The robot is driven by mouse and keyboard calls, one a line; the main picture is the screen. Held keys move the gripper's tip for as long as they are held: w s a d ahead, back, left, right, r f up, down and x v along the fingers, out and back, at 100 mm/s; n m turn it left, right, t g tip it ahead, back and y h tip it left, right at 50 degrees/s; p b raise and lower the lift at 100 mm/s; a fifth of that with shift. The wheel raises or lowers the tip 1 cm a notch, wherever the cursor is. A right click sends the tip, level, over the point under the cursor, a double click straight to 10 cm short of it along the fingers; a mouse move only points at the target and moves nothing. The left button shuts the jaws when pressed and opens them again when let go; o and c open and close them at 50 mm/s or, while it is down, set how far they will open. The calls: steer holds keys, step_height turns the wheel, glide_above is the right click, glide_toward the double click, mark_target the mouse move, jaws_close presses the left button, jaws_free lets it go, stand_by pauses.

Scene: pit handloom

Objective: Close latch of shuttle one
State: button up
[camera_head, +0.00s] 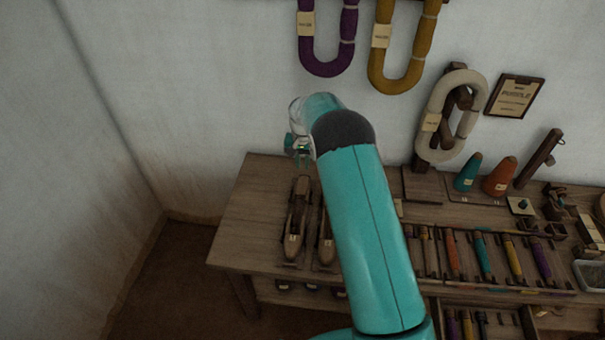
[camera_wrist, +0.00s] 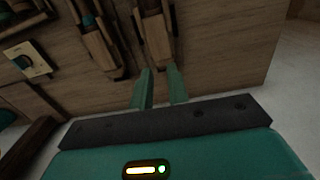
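Two wooden shuttles lie side by side at the table's left end. The left shuttle (camera_head: 296,222) has a small pale tag whose mark is too small to read; it seems to be the right-hand shuttle (camera_wrist: 154,32) in the wrist view. The other shuttle (camera_head: 326,243) is partly behind my arm, and in the wrist view it (camera_wrist: 101,45) holds something teal. My gripper (camera_head: 303,152) is above the far end of the left shuttle. In the wrist view my gripper's fingers (camera_wrist: 160,76) are apart with nothing between them, near the right-hand shuttle's end. I cannot make out the latch's state.
The wooden table (camera_head: 245,215) has bare wood left of the shuttles. A rack of coloured bobbins (camera_head: 483,258), teal (camera_head: 467,174) and orange cones (camera_head: 500,176), and a post with a cream skein (camera_head: 456,112) stand to the right. The wall is close behind.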

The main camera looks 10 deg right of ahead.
steer(key=shift+r, duration=2.25)
steer(key=shift+r, duration=0.1)
steer(key=s+d+r+n+t, duration=0.1)
steer(key=s+r, duration=0.7)
steer(key=r, duration=0.4)
steer(key=s+d+r+t, duration=0.1)
steer(key=s+r+t, duration=0.1)
steer(key=s+r, duration=0.85)
steer(key=s+d+r+n+t, duration=0.1)
steer(key=s+r+n+t, duration=0.1)
steer(key=s, duration=2.2)
steer(key=shift+s+r+t, duration=0.15)
steer(key=shift+r+t, duration=0.15)
steer(key=shift+r, duration=0.6)
steer(key=shift+d, duration=0.15)
